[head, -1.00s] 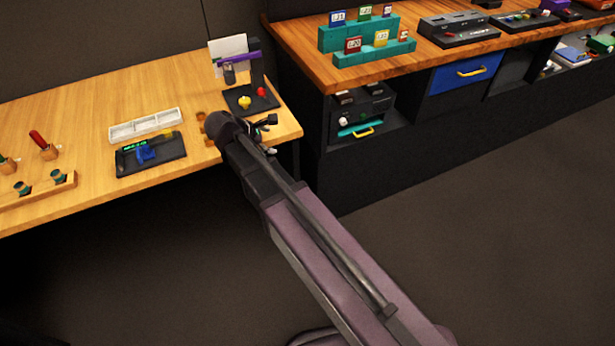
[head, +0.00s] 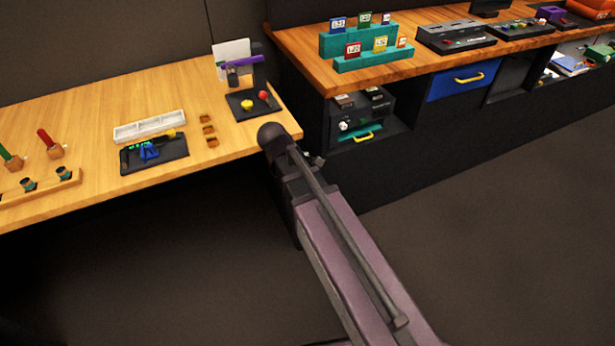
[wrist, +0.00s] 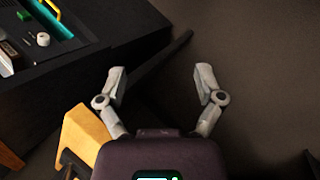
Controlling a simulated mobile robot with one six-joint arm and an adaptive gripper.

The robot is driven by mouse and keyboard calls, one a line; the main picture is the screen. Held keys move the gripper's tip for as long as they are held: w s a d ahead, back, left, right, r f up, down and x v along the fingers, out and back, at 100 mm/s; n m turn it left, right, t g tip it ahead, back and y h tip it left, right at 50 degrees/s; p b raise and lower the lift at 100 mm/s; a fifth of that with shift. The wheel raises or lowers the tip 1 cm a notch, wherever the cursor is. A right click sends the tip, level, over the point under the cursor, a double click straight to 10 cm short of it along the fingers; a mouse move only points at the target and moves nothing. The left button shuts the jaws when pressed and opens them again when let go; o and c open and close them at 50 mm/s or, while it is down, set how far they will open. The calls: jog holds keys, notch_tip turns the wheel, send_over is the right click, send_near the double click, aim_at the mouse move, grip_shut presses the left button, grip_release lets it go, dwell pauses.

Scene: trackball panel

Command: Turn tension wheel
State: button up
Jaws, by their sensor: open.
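My gripper (wrist: 160,72) is open and empty in the wrist view, its two fingers spread over dark floor. In the head view my arm end hides most of it, beside the right front corner of the light wood table. A dark unit (head: 360,118) stands in the open bay under the right bench. It carries a white round knob (wrist: 43,39), a green button (wrist: 25,15), a teal strip and a yellow handle (head: 363,137). The gripper is apart from it, to its right in the wrist view. I cannot tell which part is the tension wheel.
The light wood table (head: 75,115) holds a dark board with a blue part (head: 150,150), a white tray (head: 149,126) and a black pad with yellow and red knobs (head: 253,104). The right bench has a blue drawer (head: 462,78). The floor in front is clear.

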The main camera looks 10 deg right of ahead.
jog(key=shift+s+d+f+m, duration=0.2)
jog(key=shift+s+d+m, duration=0.2)
jog(key=shift+s, duration=0.1)
dwell(0.3)
jog(key=s+d+f+m+g+y, duration=0.2)
jog(key=s+d+m+y, duration=0.3)
jog(key=s+d+m, duration=0.3)
notch_tip(320, 180, up, 16)
jog(key=a+m+p, duration=0.1)
jog(key=m+p, duration=0.1)
jog(key=p, duration=1.4)
jog(key=shift+s+r, duration=0.25)
jog(key=shift+c, duration=0.2)
dwell(1.7)
